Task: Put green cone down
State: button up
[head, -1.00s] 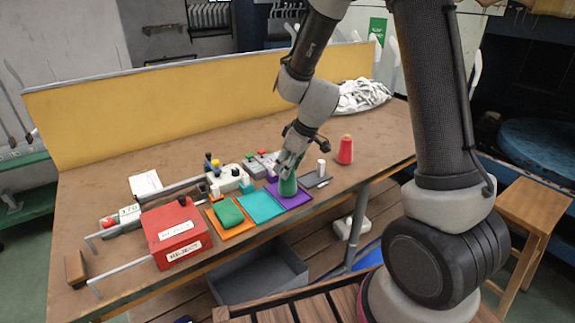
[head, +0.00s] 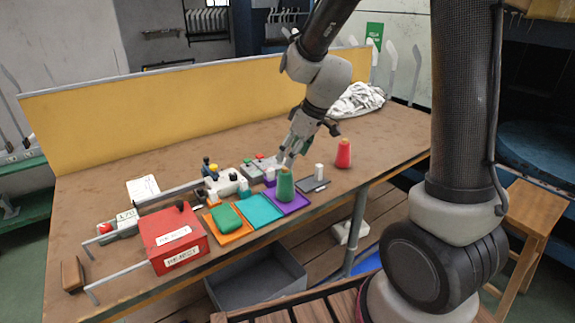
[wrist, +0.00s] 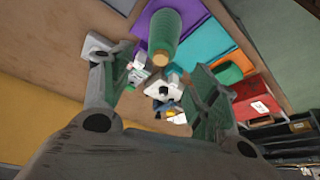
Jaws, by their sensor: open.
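The green cone (head: 285,186) stands upright on the purple mat (head: 298,199), near the mat's left side. It also shows in the wrist view (wrist: 165,35), beyond my fingers and on the purple mat (wrist: 146,18). My gripper (head: 287,158) is open and empty, just behind and above the cone in the head view, apart from it. In the wrist view my gripper's fingers (wrist: 150,95) are spread wide with nothing between them.
A red box (head: 172,240) stands further left. A red cone (head: 343,154) stands to the right. Small parts crowd behind the mats.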

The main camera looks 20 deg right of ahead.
jog(key=s+d+r+m, duration=0.3)
jog(key=s+d+r, duration=0.4)
jog(key=s+r, duration=0.4)
jog(key=s+d+r+m+h, duration=0.1)
jog(key=s+d+m, duration=0.1)
jog(key=s, duration=0.4)
jog(key=s+d+r+m+h, duration=0.2)
jog(key=s+d+m, duration=0.1)
jog(key=s, duration=0.4)
jog(key=shift+s+d+r+t, duration=0.15)
jog(key=shift+s+d+t, duration=0.1)
jog(key=shift+d+t, duration=0.25)
dwell(0.4)
